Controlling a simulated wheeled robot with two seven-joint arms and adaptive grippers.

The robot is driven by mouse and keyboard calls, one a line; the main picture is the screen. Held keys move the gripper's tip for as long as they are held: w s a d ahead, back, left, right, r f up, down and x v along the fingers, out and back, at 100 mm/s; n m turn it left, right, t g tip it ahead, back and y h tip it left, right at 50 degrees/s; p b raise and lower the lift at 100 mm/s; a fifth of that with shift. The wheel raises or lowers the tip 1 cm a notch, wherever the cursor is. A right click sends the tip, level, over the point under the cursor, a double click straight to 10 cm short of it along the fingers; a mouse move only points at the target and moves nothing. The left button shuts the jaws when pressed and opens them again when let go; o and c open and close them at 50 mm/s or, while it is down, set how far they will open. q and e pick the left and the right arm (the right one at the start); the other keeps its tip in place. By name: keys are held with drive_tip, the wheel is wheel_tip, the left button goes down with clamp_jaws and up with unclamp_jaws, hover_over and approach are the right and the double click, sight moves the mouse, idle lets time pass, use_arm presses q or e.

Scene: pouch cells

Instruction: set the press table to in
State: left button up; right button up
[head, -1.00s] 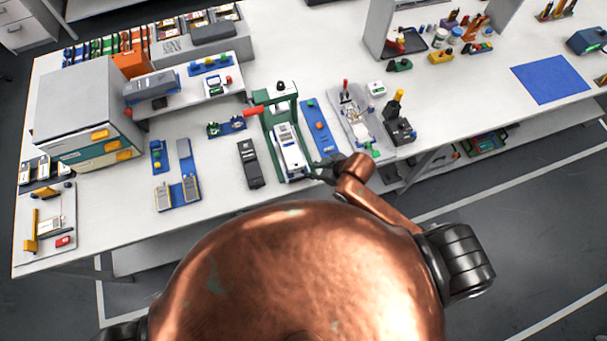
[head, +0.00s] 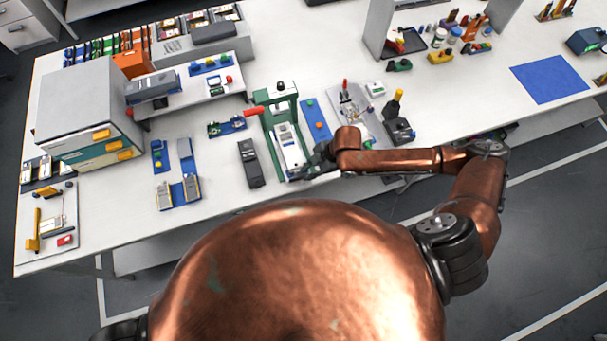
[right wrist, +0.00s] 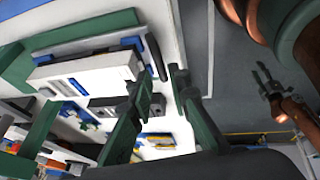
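The press (head: 281,100) has a green frame and a red lever and stands mid-bench. Its white press table (head: 290,150) sticks out of the frame toward me, to the near side. In the right wrist view a white block with blue parts (right wrist: 85,80) lies beyond the fingers, beside green frame parts. My right gripper (head: 318,158) is at the near right of the press table. In the right wrist view its two dark fingers (right wrist: 157,80) are apart. I cannot tell whether they touch the table. My left gripper (right wrist: 268,80) hangs above the floor there, fingers apart and empty.
A black device (head: 249,163) stands close left of the press, and a blue strip (head: 316,120) with buttons close right. A tray fixture (head: 352,105) and a black device with a yellow knob (head: 398,125) stand further right.

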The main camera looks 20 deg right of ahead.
sight(301, 177)
drive_tip(key=shift+x, duration=2)
drive_tip(key=shift+c, duration=0.4)
clamp_jaws()
